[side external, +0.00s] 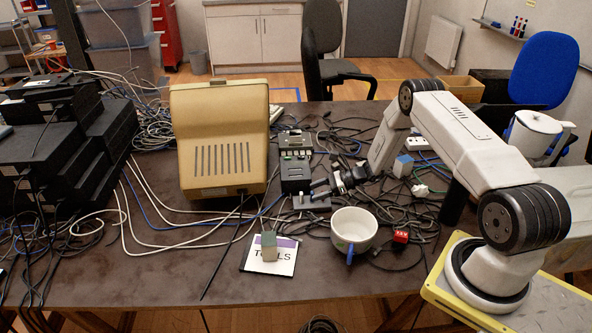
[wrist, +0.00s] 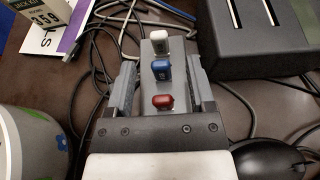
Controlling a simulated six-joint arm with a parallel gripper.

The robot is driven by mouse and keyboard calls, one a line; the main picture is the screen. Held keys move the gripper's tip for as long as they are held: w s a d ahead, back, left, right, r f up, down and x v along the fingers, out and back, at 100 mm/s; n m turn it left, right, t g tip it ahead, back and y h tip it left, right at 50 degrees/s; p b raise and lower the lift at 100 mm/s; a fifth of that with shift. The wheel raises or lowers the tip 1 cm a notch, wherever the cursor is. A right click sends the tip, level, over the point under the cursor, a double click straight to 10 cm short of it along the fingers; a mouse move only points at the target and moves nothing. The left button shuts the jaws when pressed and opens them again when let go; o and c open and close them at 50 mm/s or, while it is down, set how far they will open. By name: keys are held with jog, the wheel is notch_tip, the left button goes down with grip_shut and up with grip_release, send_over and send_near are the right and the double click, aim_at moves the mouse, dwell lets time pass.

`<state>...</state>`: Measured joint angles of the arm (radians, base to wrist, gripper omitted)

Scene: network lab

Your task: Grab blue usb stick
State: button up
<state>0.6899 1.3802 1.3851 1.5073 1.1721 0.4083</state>
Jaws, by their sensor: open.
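The blue USB stick (wrist: 162,68) stands up from a grey strip in the wrist view, in the middle of a row. A white stick (wrist: 163,34) is above it in the picture and a red stick (wrist: 163,101) below it. My gripper (wrist: 162,63) is open, with one finger on the left and one on the right of the row; I cannot tell whether they touch the strip. In the side external view my gripper (side external: 326,187) is low over the table by a black strip (side external: 312,202). The blue stick cannot be made out there.
A white mug (side external: 354,232) stands close in front of my gripper. A beige monitor (side external: 219,140) and a dark device (side external: 294,172) are behind and left. A TOOLS card (side external: 285,262) bears a small block (side external: 268,246). A black mouse (wrist: 268,160) and loose cables surround the area.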

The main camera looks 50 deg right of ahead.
grip_shut()
jog(key=shift+r, duration=0.1)
jog(key=shift+r, duration=0.6)
jog(key=s+a+r, duration=0.4)
jog(key=s+r, duration=0.7)
jog(key=s, duration=0.2)
jog(key=shift+s+r, duration=0.2)
jog(key=shift+r, duration=0.15)
dwell(0.7)
